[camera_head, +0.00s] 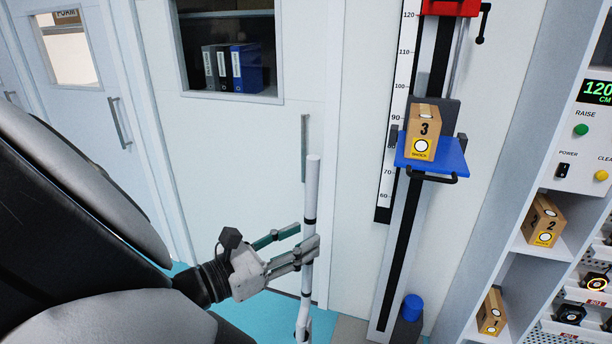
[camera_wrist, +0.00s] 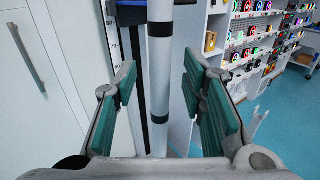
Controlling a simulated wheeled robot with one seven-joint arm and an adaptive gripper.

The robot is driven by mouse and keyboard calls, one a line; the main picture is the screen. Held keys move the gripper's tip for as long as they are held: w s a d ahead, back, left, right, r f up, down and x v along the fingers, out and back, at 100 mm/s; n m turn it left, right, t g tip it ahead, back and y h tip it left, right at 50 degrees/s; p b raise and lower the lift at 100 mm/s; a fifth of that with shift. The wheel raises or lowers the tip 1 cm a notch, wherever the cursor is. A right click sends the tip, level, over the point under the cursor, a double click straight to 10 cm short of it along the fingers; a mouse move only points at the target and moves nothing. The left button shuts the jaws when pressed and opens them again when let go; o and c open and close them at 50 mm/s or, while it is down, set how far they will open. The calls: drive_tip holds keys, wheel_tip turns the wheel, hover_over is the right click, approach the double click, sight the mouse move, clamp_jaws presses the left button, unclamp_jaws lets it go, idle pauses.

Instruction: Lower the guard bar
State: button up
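The guard bar (camera_head: 312,182) is a white upright post with dark bands, in front of the door and left of the tester in the head view. In the wrist view the bar (camera_wrist: 159,85) runs vertically through the middle, between my finger pads. My gripper (camera_head: 305,240) is at the lower part of the bar. In the wrist view my gripper (camera_wrist: 160,90) is open, with teal pads standing clear of the bar on both sides. The bar's lower end shows a joint near the bottom of the head view; its mounting is cut off.
The tester has a blue platform (camera_head: 432,155) carrying box 3 (camera_head: 423,130), beside a height scale (camera_head: 390,160). A red block (camera_head: 452,7) is at the top. A shelf at right holds box 2 (camera_head: 543,222) and box 1 (camera_head: 491,314), below a control panel (camera_head: 577,150) reading 120 CM. The door handle (camera_head: 304,148) is behind the bar.

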drive_tip(key=shift+x, duration=1.45)
clamp_jaws()
